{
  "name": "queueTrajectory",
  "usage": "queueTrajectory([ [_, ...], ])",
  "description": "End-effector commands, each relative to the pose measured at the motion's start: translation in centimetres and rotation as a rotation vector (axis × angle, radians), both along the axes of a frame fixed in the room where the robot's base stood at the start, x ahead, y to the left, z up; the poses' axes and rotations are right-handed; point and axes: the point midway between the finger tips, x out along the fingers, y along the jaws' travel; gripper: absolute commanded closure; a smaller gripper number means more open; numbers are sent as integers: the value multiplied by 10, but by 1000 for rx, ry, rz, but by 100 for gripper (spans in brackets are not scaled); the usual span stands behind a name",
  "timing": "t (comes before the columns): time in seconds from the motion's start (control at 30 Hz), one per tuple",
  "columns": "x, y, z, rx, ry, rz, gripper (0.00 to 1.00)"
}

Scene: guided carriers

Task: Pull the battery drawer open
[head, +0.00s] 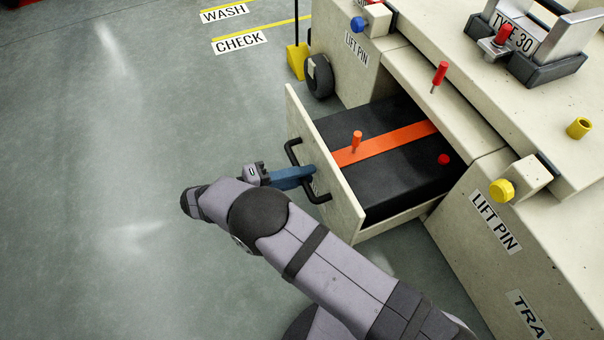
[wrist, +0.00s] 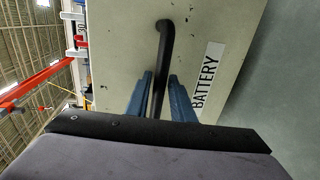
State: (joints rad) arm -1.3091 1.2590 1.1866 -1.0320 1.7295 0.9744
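The battery drawer (head: 338,192) stands pulled out of the cream carrier, its front panel well clear of the body. A black battery (head: 385,185) with an orange strap (head: 412,133) lies inside it. The drawer's black bar handle (head: 290,150) is on the front panel; it also shows in the wrist view (wrist: 165,45), beside the BATTERY label (wrist: 207,75). My gripper (head: 306,174) is at the middle of the handle. In the wrist view its blue fingers (wrist: 160,90) lie on either side of the bar, close against it. The fingertip contact is hard to see exactly.
An orange pin (head: 356,140) stands at the drawer, and a red pin (head: 440,75) on the carrier above. Yellow (head: 502,190) and blue (head: 358,25) lift-pin knobs flank the bay. A black wheel (head: 320,76) is behind the drawer. The floor at left is clear.

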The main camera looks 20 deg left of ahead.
Motion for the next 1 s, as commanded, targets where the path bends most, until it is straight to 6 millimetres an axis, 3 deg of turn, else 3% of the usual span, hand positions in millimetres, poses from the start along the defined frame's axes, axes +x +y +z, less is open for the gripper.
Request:
queueTrajectory([
  [0.37,-5,6,3,0,-2,1,78],
  [1.0,-48,48,14,0,0,1,78],
])
